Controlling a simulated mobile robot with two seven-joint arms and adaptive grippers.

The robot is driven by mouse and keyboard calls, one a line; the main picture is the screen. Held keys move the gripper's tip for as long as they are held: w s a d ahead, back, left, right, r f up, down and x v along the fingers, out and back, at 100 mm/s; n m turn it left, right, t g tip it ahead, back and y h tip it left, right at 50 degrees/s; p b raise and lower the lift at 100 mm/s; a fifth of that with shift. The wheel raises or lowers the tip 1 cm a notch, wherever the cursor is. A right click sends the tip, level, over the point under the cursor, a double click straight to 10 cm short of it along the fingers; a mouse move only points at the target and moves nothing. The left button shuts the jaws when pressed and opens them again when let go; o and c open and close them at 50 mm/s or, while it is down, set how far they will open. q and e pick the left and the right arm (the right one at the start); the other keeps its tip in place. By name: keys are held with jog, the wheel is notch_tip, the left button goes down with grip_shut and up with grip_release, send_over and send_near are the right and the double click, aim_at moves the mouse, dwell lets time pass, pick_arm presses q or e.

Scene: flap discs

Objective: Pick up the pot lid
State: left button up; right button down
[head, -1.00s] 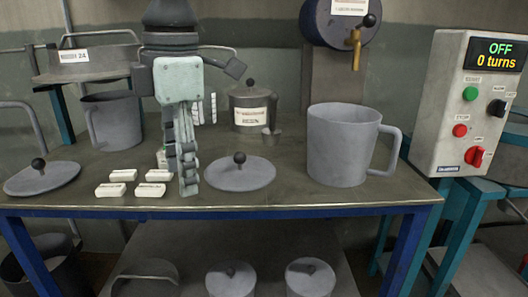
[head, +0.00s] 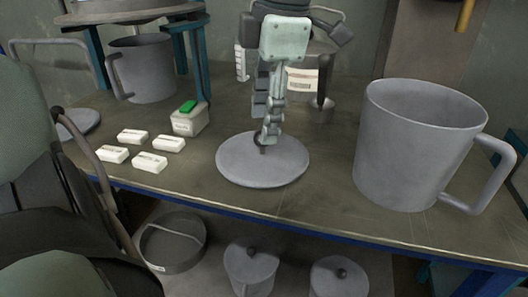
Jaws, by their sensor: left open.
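A flat grey round pot lid (head: 235,168) lies on the worktable near its front edge, in the middle of the head view. Its small dark knob is mostly hidden by my left gripper (head: 266,141). That gripper points down over the lid's centre, with its open fingers at the knob. I cannot tell whether the fingers touch the knob. The lid lies flat on the table. A second lid (head: 80,122) lies at the left, partly hidden by my arm. My right gripper is not in view.
A large grey pot with a handle (head: 405,145) stands right of the lid, with bare table between. Several white blocks (head: 150,162) and a green-topped box (head: 189,120) lie left. A labelled canister (head: 302,78) stands behind my gripper. Lidded pots (head: 250,268) are below the table.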

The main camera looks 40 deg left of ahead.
aim_at(262, 146)
pick_arm(q)
jog(key=shift+w+a+f, duration=0.1)
jog(key=shift+a+f, duration=0.1)
jog(key=shift+f, duration=0.7)
jog(key=shift+w+a+f, duration=0.1)
jog(key=shift+a+f, duration=0.05)
jog(key=shift+f, duration=0.75)
grip_shut()
